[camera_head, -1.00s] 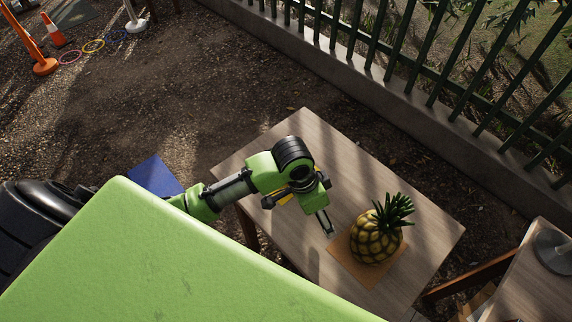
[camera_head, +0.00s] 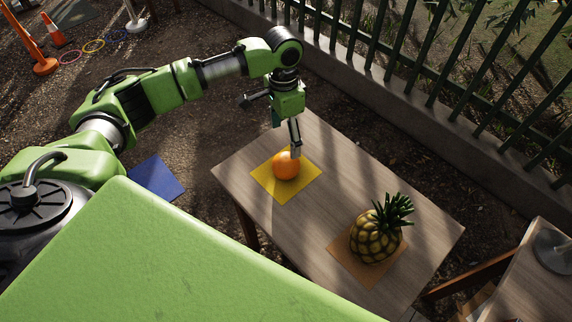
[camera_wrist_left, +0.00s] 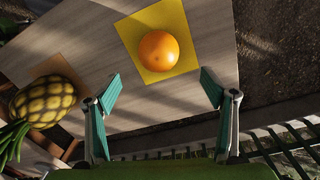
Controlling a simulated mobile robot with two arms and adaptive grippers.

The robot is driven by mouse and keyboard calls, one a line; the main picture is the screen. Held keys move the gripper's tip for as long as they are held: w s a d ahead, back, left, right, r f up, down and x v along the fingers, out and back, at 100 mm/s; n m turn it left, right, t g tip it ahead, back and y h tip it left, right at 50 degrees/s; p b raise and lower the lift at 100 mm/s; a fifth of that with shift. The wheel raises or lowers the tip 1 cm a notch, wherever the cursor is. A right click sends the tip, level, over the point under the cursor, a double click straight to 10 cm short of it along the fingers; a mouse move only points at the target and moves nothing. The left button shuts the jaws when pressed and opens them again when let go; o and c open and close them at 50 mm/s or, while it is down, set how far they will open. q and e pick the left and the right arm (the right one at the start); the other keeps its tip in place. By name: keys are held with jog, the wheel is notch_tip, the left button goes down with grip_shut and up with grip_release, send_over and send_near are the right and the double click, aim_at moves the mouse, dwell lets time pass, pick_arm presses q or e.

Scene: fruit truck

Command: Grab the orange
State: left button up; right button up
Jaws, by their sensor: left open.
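The orange (camera_head: 286,166) sits on a yellow square mat (camera_head: 272,185) on the wooden table. In the left wrist view the orange (camera_wrist_left: 158,51) lies on the mat (camera_wrist_left: 178,16), beyond and between the fingertips. My left gripper (camera_head: 295,152) is above the table at the far side of the orange, and one finger overlaps the orange's edge in the head view. The left wrist view shows the left gripper (camera_wrist_left: 162,88) wide open, with nothing between its fingers. I cannot tell whether a finger touches the orange. My right gripper is not in view.
A pineapple (camera_head: 376,236) stands on an orange-brown mat (camera_head: 345,265) nearer the table's right end. The table top (camera_head: 330,165) between the mats is bare. A green fence (camera_head: 440,85) runs behind the table. A second table (camera_head: 525,290) stands at right.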

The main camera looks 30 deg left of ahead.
aim_at(286, 157)
pick_arm(q)
notch_tip(286, 157, down, 7)
jog(key=shift+s+d+f, duration=0.1)
jog(key=shift+d, duration=0.05)
jog(key=shift+d+f+p, duration=0.1)
jog(key=shift+f+p, duration=0.35)
jog(key=shift+f, duration=0.05)
notch_tip(286, 157, down, 4)
jog(key=shift+s+d+f+p, duration=0.1)
jog(key=shift+d+f+p, duration=0.1)
jog(key=shift+p, duration=0.1)
jog(key=shift+c, duration=0.2)
jog(key=c, duration=1.4)
jog(key=shift+r, duration=0.1)
